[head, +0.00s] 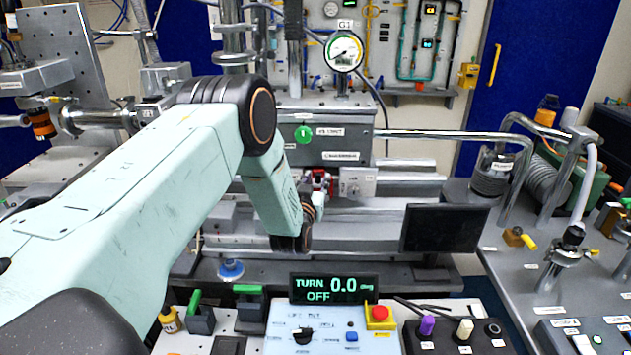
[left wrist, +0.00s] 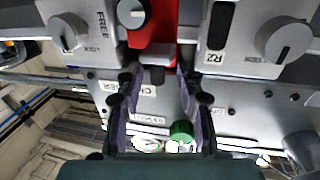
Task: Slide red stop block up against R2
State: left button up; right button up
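The red stop block (left wrist: 151,50) is at the top middle of the left wrist view, with a round knob and a grey tab at its lower edge. The grey block labelled R2 (left wrist: 252,45) is to its right, with a dark gap between them. My left gripper (left wrist: 159,78) is open, its fingers on either side of the tab; contact cannot be told. In the head view the red block (head: 318,180) shows partly behind my left arm, beside a light grey block. My left gripper (head: 312,205) is mostly hidden there by its wrist. My right gripper is out of view.
A grey block marked FREE (left wrist: 78,25) is left of the red block in the wrist view. A dark monitor (head: 444,229) stands right of the rail (head: 400,188). A panel with a TURN 0.0 display (head: 334,289) stands in front.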

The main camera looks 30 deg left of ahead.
pick_arm(q)
jog(key=shift+w+d, duration=0.1)
jog(key=shift+w+f, duration=0.2)
jog(key=shift+w, duration=0.1)
jog(key=c, duration=0.3)
jog(key=shift+s, duration=0.15)
grip_shut()
